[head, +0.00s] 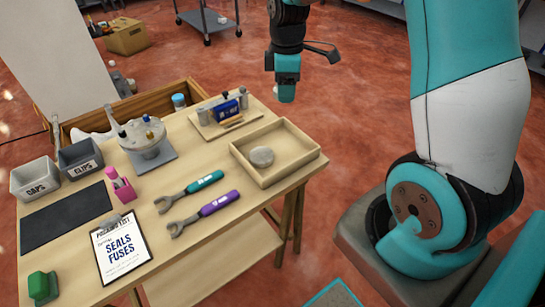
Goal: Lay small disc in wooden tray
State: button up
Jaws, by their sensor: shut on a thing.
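The wooden tray (306,165) is a shallow, light box with low walls at the right end of the workbench. One round grey disc (262,157) lies flat inside it, left of its middle. I cannot tell from this view whether it is the small disc. My gripper (287,94) points down, above and beyond the tray, past the bench's far right corner. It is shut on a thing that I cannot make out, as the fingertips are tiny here.
A wooden fixture with a blue block (228,109) stands behind the tray. A round metal dispenser (143,133) is further left. Teal (205,181) and purple (219,202) wrenches lie before the tray. Bins, a clipboard (121,248) and a green block (42,287) fill the left side.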

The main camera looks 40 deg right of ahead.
aim_at(287, 146)
jog(key=shift+d+r+n, duration=0.3)
jog(key=shift+r+n, duration=0.2)
jog(key=shift+r, duration=0.05)
jog(key=shift+d+r+n, duration=0.3)
jog(key=shift+r+n, duration=0.2)
jog(key=shift+d+f, duration=0.1)
jog(key=shift+f, duration=0.1)
notch_tip(287, 146, down, 19)
jog(key=shift+f+b, duration=0.1)
jog(key=shift+b, duration=0.4)
jog(key=shift+f, duration=0.15)
jog(key=o, duration=1.1)
jog(key=shift+o, duration=0.2)
